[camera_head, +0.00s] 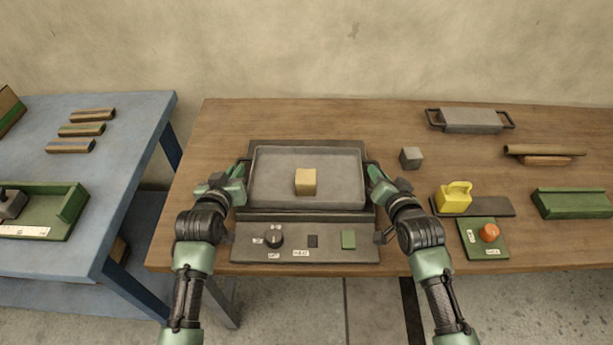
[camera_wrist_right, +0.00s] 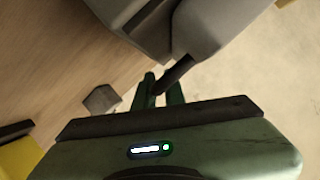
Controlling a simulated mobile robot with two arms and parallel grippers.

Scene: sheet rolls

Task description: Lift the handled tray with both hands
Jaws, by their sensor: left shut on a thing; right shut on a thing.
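The handled tray (camera_head: 270,185) is grey and shallow, in the middle of the wooden table in the head view. My left gripper (camera_head: 240,170) is shut on the handle at the tray's left side. My right gripper (camera_head: 373,170) is shut on the handle at its right side. In the right wrist view, the fingers of my right gripper (camera_wrist_right: 167,90) close around a dark handle bar (camera_wrist_right: 177,72) beside the grey tray body (camera_wrist_right: 205,30). I cannot tell whether the tray touches the surface beneath it.
A control panel (camera_head: 325,243) with a knob and a green button lies in front of the tray. A grey cube (camera_head: 411,157), a yellow object (camera_head: 455,198) and another handled grey plate (camera_head: 470,120) are to the right. A blue table (camera_head: 110,180) stands at left.

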